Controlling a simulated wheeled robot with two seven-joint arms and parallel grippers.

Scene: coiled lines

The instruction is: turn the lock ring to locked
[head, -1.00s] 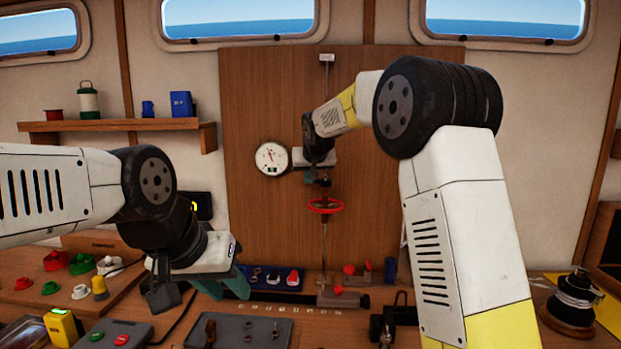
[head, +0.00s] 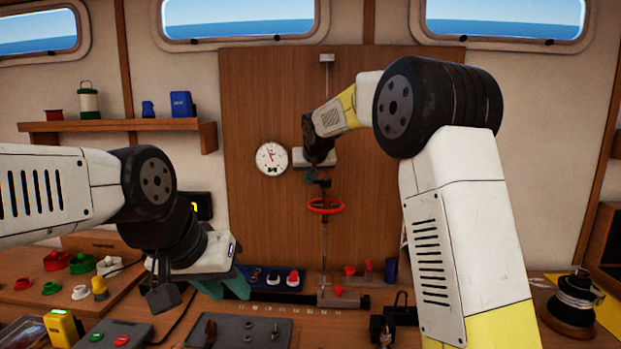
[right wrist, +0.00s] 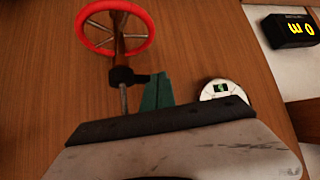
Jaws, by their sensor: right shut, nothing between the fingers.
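The dark lock ring (right wrist: 122,77) sits on a vertical rod above a red handwheel (head: 325,206), with a short lug on one side. It looks small and dark in the head view (head: 323,182), and its markings cannot be read. My right gripper (head: 312,176) is at the ring's height, just left of it. Its teal fingers (right wrist: 157,91) are shut and empty, close beside the lug; whether they touch it I cannot tell. My left gripper (head: 222,287) is open and empty above the bench, far from the ring.
A round white gauge (head: 271,158) is on the wooden panel, left of my right gripper. The red handwheel also shows in the right wrist view (right wrist: 115,28). A grey tray (head: 280,325) and several coloured fittings lie on the bench below. A rope spool (head: 573,300) stands at the right.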

